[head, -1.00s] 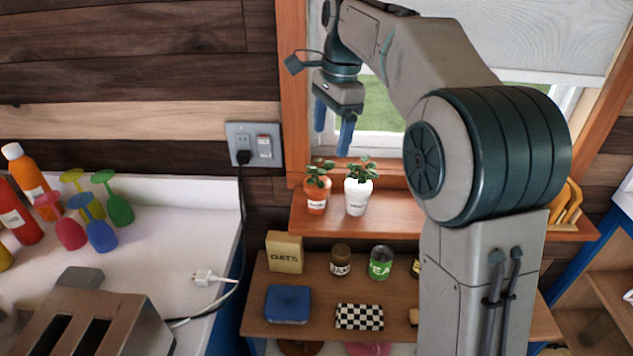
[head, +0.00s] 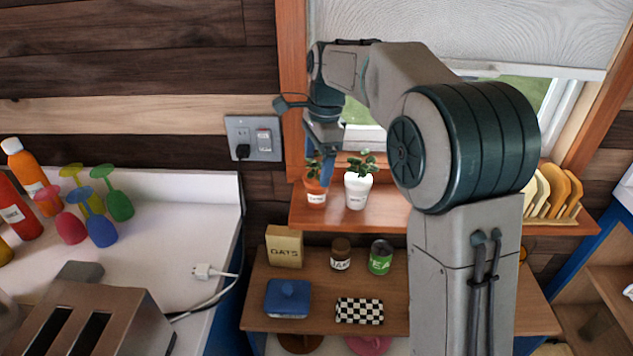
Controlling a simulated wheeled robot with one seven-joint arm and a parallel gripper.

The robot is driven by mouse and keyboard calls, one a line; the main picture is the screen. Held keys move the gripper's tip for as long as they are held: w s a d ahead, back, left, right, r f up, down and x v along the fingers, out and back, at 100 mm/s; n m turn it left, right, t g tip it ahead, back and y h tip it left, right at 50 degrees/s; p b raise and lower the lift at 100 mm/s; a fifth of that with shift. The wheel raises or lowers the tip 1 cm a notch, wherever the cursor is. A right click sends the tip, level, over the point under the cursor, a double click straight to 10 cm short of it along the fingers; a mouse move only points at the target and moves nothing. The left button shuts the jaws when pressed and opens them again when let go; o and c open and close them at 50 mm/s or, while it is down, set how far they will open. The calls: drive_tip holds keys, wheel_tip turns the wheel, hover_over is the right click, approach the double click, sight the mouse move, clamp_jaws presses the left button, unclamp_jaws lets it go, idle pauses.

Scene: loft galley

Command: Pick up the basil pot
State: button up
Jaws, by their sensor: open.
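Two small potted herbs stand on the wooden window shelf (head: 385,218): a terracotta pot (head: 316,198) on the left and a white pot (head: 357,194) on the right. Each has green leaves and a label too small to read surely, so I cannot tell for certain which is the basil. My gripper (head: 319,168) is open and points down at the terracotta pot. Its blue fingers overlap that plant's leaves and the pot's upper part in the picture. I cannot tell whether they touch it. The white pot is just right of the fingers.
A lower shelf holds an oats box (head: 285,246), a dark jar (head: 341,252), a green tin (head: 380,257), a blue butter dish (head: 287,298) and a checkered item (head: 359,311). A rack (head: 553,193) stands at the window shelf's right end. The window frame is behind the pots.

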sight(316, 176)
drive_tip(key=shift+s+a+f, duration=0.1)
drive_tip(key=shift+f, duration=0.85)
drive_tip(key=shift+s+a+f, duration=0.1)
drive_tip(key=shift+f, duration=0.85)
drive_tip(key=c, duration=1.2)
drive_tip(key=shift+r, duration=0.15)
